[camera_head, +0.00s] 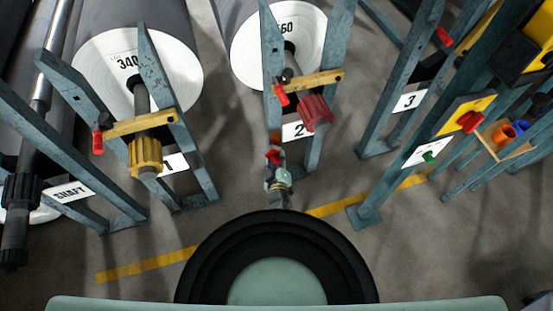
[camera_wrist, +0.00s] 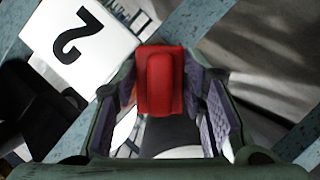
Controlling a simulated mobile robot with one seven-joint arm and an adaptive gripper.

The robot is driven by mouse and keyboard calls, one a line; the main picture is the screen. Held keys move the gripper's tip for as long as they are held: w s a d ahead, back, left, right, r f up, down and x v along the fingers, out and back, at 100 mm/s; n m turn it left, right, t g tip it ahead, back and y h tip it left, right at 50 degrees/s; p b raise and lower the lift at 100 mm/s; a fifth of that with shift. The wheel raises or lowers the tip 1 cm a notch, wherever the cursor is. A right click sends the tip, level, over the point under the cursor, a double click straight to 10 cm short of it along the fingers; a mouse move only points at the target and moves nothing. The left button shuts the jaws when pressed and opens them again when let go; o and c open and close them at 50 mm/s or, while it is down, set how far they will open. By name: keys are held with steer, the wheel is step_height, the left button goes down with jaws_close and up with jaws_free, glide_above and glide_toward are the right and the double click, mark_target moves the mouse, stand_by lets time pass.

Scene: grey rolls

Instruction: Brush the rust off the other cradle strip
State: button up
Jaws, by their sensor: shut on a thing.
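My gripper (camera_head: 275,168) is at stand 2 in the head view, low at its left post. It is shut on a red block-like piece (camera_wrist: 160,80), perhaps the brush's handle, which fills the space between the two fingers in the wrist view. The red piece also shows at the fingertips in the head view (camera_head: 273,156). No bristles are clear, and I cannot make out the cradle strips.
Stand 2 (camera_head: 315,146) holds a white-ended roll (camera_head: 262,52) with a yellow bar (camera_head: 315,80) across it. The number 2 plate (camera_wrist: 72,38) is close to my gripper. Stand 1 (camera_head: 200,170) is left, stand 3 (camera_head: 383,128) right. Open floor (camera_head: 237,180) lies between stands.

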steer(key=shift+w+a+b, duration=0.15)
steer(key=shift+w+a, duration=0.05)
steer(key=shift+w, duration=0.3)
steer(key=shift+w+a+b, duration=0.15)
steer(key=shift+w, duration=0.35)
stand_by(0.4)
